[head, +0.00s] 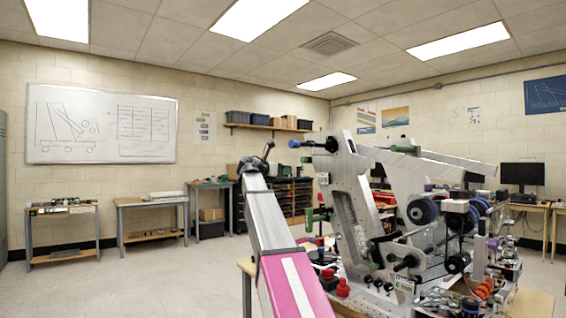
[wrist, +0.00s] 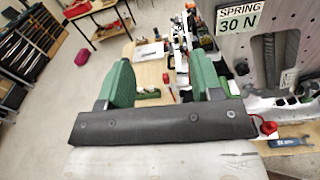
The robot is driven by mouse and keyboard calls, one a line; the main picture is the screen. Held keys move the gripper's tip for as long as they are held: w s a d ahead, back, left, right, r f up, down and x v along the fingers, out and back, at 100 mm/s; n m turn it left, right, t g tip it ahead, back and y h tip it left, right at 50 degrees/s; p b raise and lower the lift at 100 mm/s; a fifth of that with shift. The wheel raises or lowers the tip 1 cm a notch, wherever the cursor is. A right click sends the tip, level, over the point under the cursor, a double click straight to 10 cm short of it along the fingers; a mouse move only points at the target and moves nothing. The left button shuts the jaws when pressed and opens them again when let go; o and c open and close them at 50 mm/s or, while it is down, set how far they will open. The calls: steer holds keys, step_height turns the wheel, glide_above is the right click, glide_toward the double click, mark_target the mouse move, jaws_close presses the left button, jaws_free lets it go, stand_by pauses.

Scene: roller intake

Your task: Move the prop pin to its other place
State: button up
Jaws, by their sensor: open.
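My gripper (wrist: 162,75) is open in the wrist view, with two green fingers apart beyond a dark bar and nothing clearly held between them. A small upright red piece (wrist: 168,82) shows beyond and between the fingers. A red knob (wrist: 268,127) sits at the right, below the white plate marked "SPRING 30 N" (wrist: 239,18). In the head view, red knobs (head: 343,288) show low at the front of the intake machine (head: 349,195). I cannot tell which red piece, if any, is the prop pin.
The machine, with wheels, rollers and plates, stands on a wooden table (head: 535,303) at the right. A blue tool (wrist: 289,142) lies near the red knob in the wrist view. Workbenches (head: 150,203) line the back wall. The floor at left is clear.

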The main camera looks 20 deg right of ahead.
mark_target(302, 160)
steer(key=shift+n+h, duration=0.3)
steer(key=shift+h, duration=0.1)
steer(key=shift+w+d+r, duration=0.5)
steer(key=shift+d+r, duration=0.15)
steer(key=shift+d, duration=0.95)
steer(key=shift+w+d+r, duration=0.5)
steer(key=shift+d+r, duration=0.1)
steer(key=shift+d, duration=1.05)
steer(key=shift+w+d+r, duration=0.5)
steer(key=shift+d+r, duration=0.15)
steer(key=shift+d, duration=0.95)
steer(key=c, duration=0.8)
